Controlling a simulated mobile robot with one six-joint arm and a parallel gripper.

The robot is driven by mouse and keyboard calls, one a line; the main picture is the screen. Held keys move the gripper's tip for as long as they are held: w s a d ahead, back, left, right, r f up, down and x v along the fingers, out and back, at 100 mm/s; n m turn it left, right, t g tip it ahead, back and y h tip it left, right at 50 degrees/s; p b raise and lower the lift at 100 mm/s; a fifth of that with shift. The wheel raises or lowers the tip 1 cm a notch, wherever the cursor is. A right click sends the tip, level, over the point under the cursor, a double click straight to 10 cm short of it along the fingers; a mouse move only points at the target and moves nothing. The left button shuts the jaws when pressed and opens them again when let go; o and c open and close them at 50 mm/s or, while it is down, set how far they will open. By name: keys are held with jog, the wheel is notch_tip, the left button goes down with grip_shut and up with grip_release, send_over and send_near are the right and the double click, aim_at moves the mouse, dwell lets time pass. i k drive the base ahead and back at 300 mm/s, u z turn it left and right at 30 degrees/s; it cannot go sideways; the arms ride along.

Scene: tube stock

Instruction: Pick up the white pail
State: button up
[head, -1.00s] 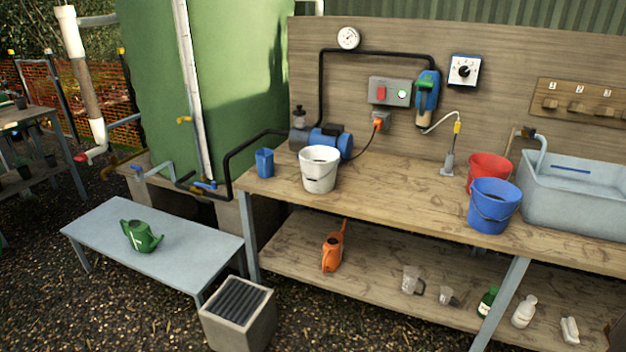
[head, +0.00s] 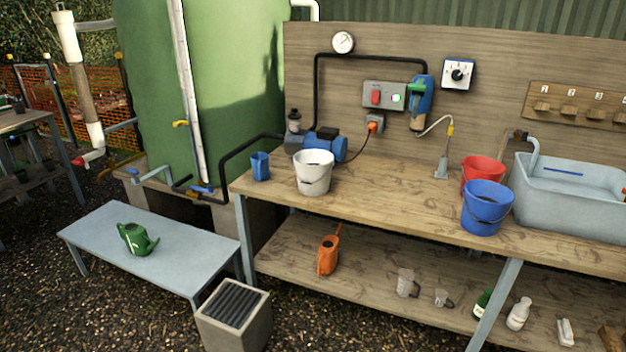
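The white pail (head: 314,174) stands upright on the wooden workbench (head: 385,200), near its left end. It has a dark mark on its front, and its rim faces up. A small blue cup (head: 260,167) stands to its left, and a blue pump (head: 326,145) sits close behind it. My gripper is not in view.
A red pail (head: 482,172) and a blue pail (head: 487,208) stand at the bench's right, by a grey sink (head: 575,195). The lower shelf holds an orange watering can (head: 328,255). A low grey table (head: 150,250) bears a green watering can (head: 137,239). The bench right of the white pail is clear.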

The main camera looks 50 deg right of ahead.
aim_at(313, 167)
jog(key=z, duration=0.05)
jog(key=i, duration=0.95)
